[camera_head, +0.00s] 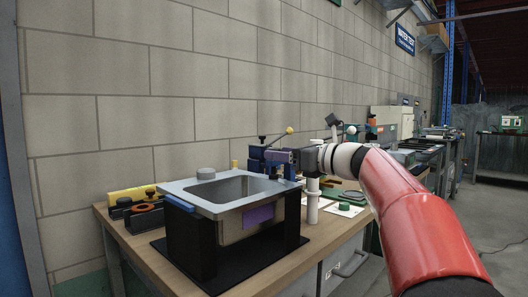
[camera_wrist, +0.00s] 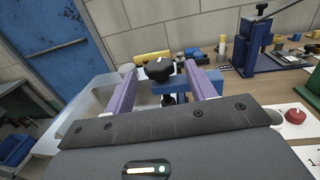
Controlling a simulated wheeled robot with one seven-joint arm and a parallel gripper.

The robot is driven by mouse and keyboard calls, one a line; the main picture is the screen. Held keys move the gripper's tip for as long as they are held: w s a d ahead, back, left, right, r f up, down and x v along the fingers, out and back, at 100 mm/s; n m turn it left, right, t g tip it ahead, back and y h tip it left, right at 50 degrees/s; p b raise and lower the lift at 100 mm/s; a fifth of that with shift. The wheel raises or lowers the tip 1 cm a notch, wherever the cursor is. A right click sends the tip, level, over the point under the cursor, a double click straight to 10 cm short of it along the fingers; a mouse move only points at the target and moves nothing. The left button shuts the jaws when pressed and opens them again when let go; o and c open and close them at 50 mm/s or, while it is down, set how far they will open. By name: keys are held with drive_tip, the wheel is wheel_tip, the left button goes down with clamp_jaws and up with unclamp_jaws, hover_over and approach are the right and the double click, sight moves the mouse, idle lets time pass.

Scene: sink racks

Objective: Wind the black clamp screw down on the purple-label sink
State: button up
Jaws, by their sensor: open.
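The sink (camera_head: 215,208) is a grey basin with a purple label (camera_head: 258,216) on its front, set in a black stand (camera_head: 190,245) on the bench. In the wrist view, a black clamp screw knob (camera_wrist: 159,70) stands on a blue clamp (camera_wrist: 170,84) at the sink's edge. My gripper (camera_wrist: 160,66) is open, its two purple fingers on either side of the knob with gaps visible. In the head view my gripper (camera_head: 276,156) is above the sink's right rear corner; the knob cannot be made out there. The screw's lower end is partly hidden by my gripper body.
A blue lever press (camera_wrist: 255,48) stands behind and to the right. Black holders and a yellow item (camera_head: 133,198) lie left of the sink. A white post (camera_head: 312,203) stands close on the right. The block wall (camera_head: 190,80) bounds the back.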

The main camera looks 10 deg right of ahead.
drive_tip(key=x, duration=0.5)
drive_tip(key=c, duration=1)
